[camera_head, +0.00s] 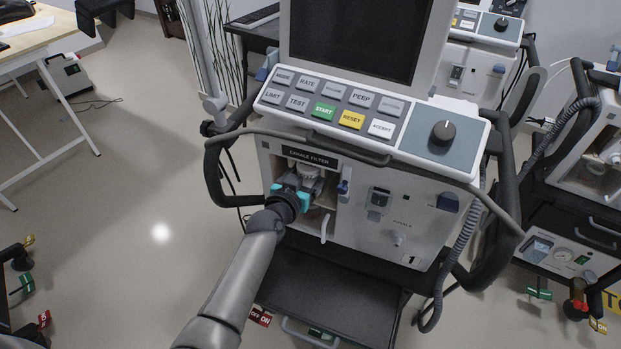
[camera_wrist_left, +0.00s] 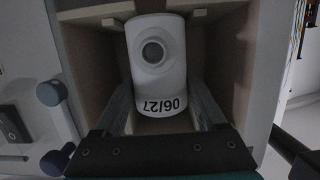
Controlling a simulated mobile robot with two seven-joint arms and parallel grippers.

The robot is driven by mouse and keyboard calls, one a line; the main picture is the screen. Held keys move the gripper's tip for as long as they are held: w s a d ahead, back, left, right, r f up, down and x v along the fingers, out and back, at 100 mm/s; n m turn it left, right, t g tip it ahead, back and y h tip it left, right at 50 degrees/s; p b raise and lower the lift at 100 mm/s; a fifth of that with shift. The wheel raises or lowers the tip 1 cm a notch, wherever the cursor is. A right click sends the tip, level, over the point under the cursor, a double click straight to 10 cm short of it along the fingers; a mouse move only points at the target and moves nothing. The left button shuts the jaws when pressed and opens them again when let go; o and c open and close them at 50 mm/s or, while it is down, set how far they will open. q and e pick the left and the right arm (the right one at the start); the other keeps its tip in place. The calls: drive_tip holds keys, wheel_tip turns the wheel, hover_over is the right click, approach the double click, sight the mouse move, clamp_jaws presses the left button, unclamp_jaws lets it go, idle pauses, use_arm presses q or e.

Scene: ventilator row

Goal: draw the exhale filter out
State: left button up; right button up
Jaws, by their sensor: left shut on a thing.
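The exhale filter (camera_head: 309,171) is a white rounded canister. It sits in an open, beige-walled bay (camera_head: 322,192) under the "EXHALE FILTER" label on the front of the ventilator. My left gripper (camera_head: 297,191) reaches into the bay from the front and covers part of the filter. In the left wrist view the filter (camera_wrist_left: 157,55) shows a round port and the marking "06/27". The fingers of my left gripper (camera_wrist_left: 160,104) lie on both sides of it, shut on it. The filter is still within the bay walls. My right gripper is not in view.
A blue-ended latch (camera_head: 343,187) is beside the bay's right edge. The control panel (camera_head: 330,105) overhangs above, and a dark bar handle (camera_head: 213,180) curves at the left. A black shelf (camera_head: 335,300) is below. Open floor lies to the left.

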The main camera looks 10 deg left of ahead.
use_arm(q)
drive_tip(key=shift+w+r+p, duration=0.1)
drive_tip(key=shift+r+p, duration=0.2)
drive_tip(key=shift+r, duration=0.15)
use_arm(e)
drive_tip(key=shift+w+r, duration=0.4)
use_arm(q)
drive_tip(key=shift+r, duration=0.1)
drive_tip(key=shift+s+a+p, duration=0.15)
drive_tip(key=shift+s+p, duration=0.2)
drive_tip(key=shift+s, duration=0.1)
drive_tip(key=shift+s+a+p, duration=0.15)
drive_tip(key=shift+s+p, duration=0.3)
drive_tip(key=shift+s, duration=0.65)
drive_tip(key=shift+s+a+p, duration=0.1)
drive_tip(key=shift+s+p, duration=0.35)
drive_tip(key=shift+s, duration=0.65)
drive_tip(key=shift+s+a+p, duration=0.15)
drive_tip(key=shift+s+p, duration=0.35)
drive_tip(key=shift+s, duration=0.65)
drive_tip(key=p, duration=0.2)
approach(305, 179)
drive_tip(key=shift+f, duration=1.1)
drive_tip(key=shift+s+a, duration=0.1)
drive_tip(key=shift+s, duration=0.3)
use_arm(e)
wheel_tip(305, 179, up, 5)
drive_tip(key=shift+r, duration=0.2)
